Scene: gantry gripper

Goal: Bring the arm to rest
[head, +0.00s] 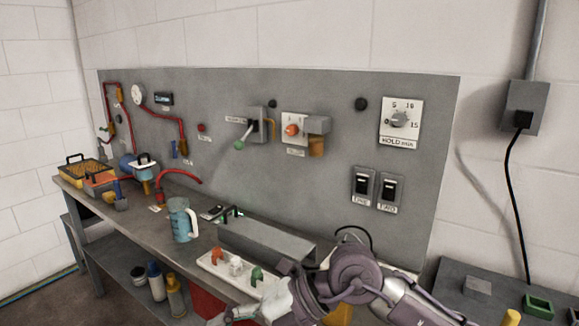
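My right arm (358,277) comes in from the bottom right, in front of the workbench. Its joints are bent, and its far end points left and down. My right gripper (238,314) is at the bottom edge of the picture, low in front of the bench. It is small and partly cut off, so I cannot tell whether its fingers are open or shut, or whether they hold anything. My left gripper is not in view.
The bench (150,222) carries a blue measuring jug (182,222), a grey box (266,242) and a white strip with coloured plugs (236,268), close to my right arm. A grey panel (300,190) with switches and a dial stands behind. Bottles (156,282) sit on the lower shelf.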

